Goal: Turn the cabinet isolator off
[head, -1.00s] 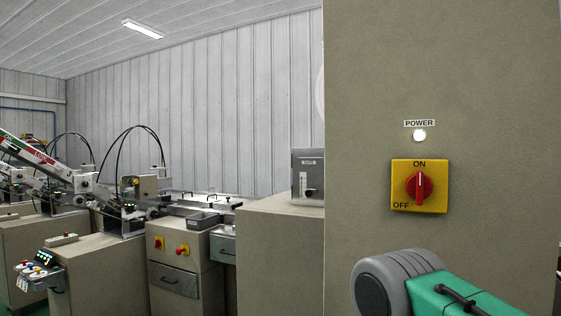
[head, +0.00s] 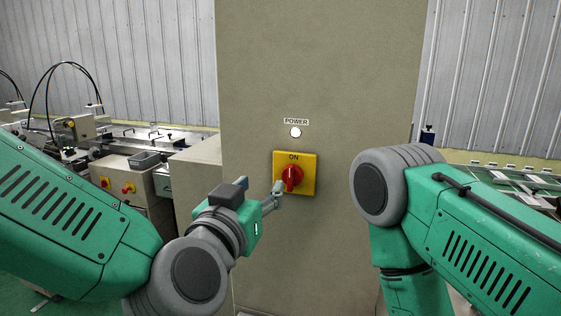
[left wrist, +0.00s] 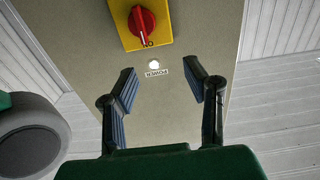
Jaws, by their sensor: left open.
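The isolator is a red rotary knob (head: 292,178) on a yellow plate (head: 309,180) on the front of a tall grey-beige cabinet (head: 330,70). The knob's white mark points towards ON; the OFF marking is hidden in the head view. My left gripper (head: 262,188) is open and empty, just left of the knob and in front of the plate's lower left. In the left wrist view, which is upside down, the fingers (left wrist: 165,88) are spread and the knob (left wrist: 141,22) lies beyond them at the top. My right gripper is out of view.
A lit white POWER lamp (head: 295,132) sits above the plate. Machines with a grey tray (head: 146,160) and red-and-yellow switches stand at left. My right arm (head: 470,220) is in front of the cabinet's right side. The cabinet face around the plate is clear.

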